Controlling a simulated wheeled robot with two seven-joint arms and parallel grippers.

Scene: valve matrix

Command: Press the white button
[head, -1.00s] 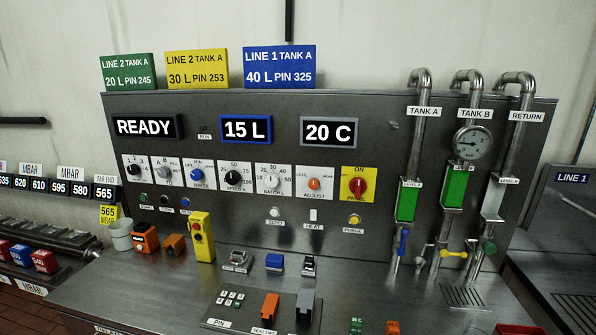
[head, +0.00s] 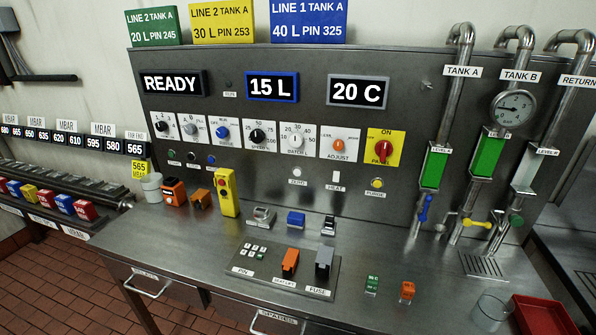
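A round white button (head: 296,172) is on the grey metal panel (head: 250,185), above a small label reading ZERO. It sits below the row of knobs, left of a small white rectangular piece (head: 336,176) above a HEAT label. A yellow button (head: 377,183) labelled PURGE is further right. Nothing blocks the view of the white button. Neither of my grippers shows in the head view.
The steel table (head: 190,255) in front of the panel carries a yellow box with a red button (head: 227,193), a keypad (head: 254,250), an orange lever (head: 290,262) and a grey lever (head: 323,263). A glass (head: 489,312) and red tray (head: 541,316) are at front right.

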